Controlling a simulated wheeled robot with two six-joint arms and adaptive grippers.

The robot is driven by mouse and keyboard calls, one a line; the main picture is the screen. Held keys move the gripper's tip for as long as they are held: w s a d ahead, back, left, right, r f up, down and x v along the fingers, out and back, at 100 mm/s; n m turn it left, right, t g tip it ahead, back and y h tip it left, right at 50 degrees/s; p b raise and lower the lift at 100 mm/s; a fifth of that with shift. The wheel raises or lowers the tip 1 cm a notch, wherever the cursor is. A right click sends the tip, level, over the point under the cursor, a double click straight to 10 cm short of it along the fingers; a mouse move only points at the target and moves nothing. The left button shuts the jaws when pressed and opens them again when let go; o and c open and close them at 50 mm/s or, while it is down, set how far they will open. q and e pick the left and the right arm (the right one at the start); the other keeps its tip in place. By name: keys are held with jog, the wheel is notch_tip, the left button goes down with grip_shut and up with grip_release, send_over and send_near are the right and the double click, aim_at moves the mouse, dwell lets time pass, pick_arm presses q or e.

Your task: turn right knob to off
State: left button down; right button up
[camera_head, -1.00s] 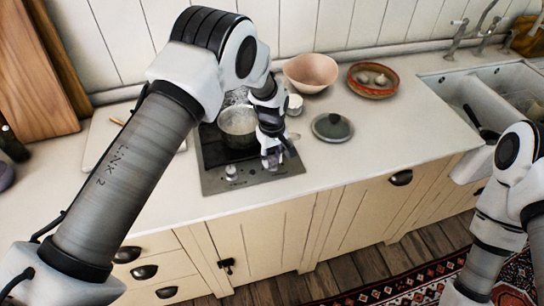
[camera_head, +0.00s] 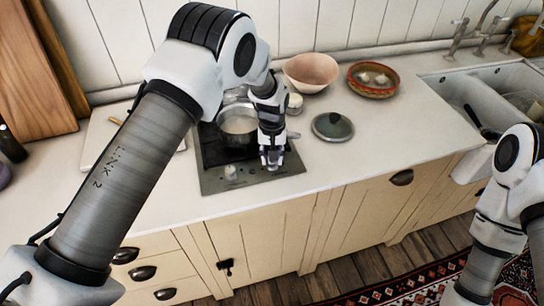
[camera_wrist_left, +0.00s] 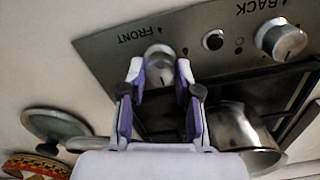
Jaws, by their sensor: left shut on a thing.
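The right knob (camera_wrist_left: 160,60) is a round silver knob by the FRONT label on the hob's steel panel. My left gripper (camera_head: 272,163) points down over the panel's right part and hides this knob in the head view. In the left wrist view the left gripper (camera_wrist_left: 160,72) has one finger on each side of the right knob and is shut on it. My right gripper is not in view.
A metal pot (camera_head: 237,123) stands on the hob close behind my left gripper. A pot lid (camera_head: 333,127) lies on the counter to the right. A pink bowl (camera_head: 311,72) and a red dish (camera_head: 372,80) stand behind. The front counter strip is clear.

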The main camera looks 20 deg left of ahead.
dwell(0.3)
pick_arm(q)
jog(key=shift+f, duration=0.1)
jog(key=c, duration=0.8)
grip_release()
notch_tip(320, 180, up, 12)
jog(key=shift+f, duration=0.1)
